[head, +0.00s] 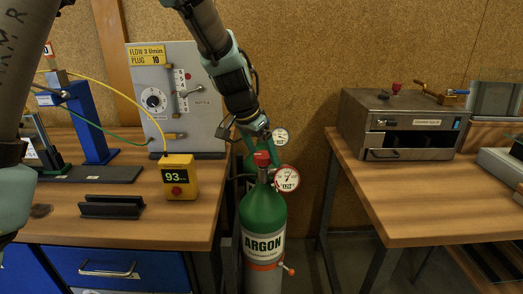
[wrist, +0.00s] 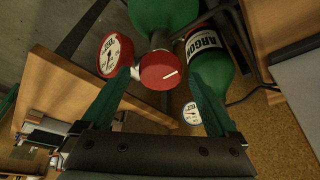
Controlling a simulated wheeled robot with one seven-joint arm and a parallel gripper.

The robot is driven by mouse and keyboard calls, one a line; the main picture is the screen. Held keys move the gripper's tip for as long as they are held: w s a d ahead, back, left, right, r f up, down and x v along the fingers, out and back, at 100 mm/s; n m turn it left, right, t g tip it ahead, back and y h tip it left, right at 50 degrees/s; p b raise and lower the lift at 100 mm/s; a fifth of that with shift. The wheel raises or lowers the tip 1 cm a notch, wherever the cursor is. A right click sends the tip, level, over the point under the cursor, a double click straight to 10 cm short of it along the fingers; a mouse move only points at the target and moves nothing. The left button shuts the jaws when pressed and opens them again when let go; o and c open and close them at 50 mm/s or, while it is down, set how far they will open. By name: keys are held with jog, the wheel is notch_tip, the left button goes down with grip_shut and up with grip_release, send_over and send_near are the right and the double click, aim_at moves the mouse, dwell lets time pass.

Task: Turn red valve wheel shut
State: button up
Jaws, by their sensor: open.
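The red valve wheel (head: 262,158) sits on top of the green argon cylinder (head: 264,210), which stands in the gap between two benches. My gripper (head: 262,143) is at the wheel from above, its fingers pointing down. The right fingertip shows a gap. A red-rimmed gauge (head: 287,178) is beside the valve.
A second cylinder (wrist: 212,58) with its own gauge (head: 280,136) stands close behind. The left bench holds a flow panel (head: 202,110) and a yellow meter (head: 178,180) reading 93. The right bench (head: 385,205) carries a metal oven (head: 398,125).

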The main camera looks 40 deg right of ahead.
jog(key=c, duration=1.4)
